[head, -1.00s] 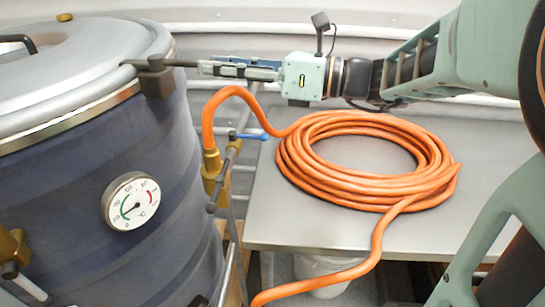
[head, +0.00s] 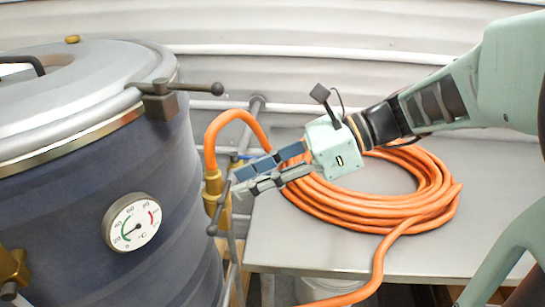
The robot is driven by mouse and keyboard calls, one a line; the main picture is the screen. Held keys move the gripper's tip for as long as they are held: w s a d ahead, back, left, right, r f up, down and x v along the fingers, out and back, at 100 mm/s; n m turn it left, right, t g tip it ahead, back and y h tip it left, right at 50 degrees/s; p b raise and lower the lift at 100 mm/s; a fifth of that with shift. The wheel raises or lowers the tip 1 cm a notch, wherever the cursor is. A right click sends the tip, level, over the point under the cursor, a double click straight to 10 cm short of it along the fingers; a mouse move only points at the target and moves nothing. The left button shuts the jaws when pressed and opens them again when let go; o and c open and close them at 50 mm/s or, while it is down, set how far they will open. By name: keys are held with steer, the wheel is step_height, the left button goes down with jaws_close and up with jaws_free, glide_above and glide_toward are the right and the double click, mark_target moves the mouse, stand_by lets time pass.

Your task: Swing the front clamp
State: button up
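The front clamp (head: 160,103) is a dark block at the rim of the blue-grey hopper (head: 70,200), on the side facing my arm. Its handle (head: 195,87) is a dark bar that points right, out from the hopper, and ends in a ball. The grey lid (head: 80,85) is down on the hopper. My gripper (head: 238,181) is below and to the right of the handle, apart from it. Its two fingers point left and slightly down, with a gap between them and nothing seen in it. The fingertips are near the brass valve.
An orange hose (head: 360,205) lies coiled on a metal table (head: 320,248) behind and below my gripper. Its end runs to a brass valve (head: 214,188) beside the hopper. A round dial (head: 131,222) sits on the hopper wall. Open space lies above my gripper.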

steer(key=s+d+f+n+g+h, duration=0.2)
steer(key=s+d+f+n+h, duration=0.1)
steer(key=s+f, duration=0.2)
steer(key=shift+d+f+h, duration=0.3)
steer(key=shift+f, duration=0.15)
steer(key=shift+c, duration=0.4)
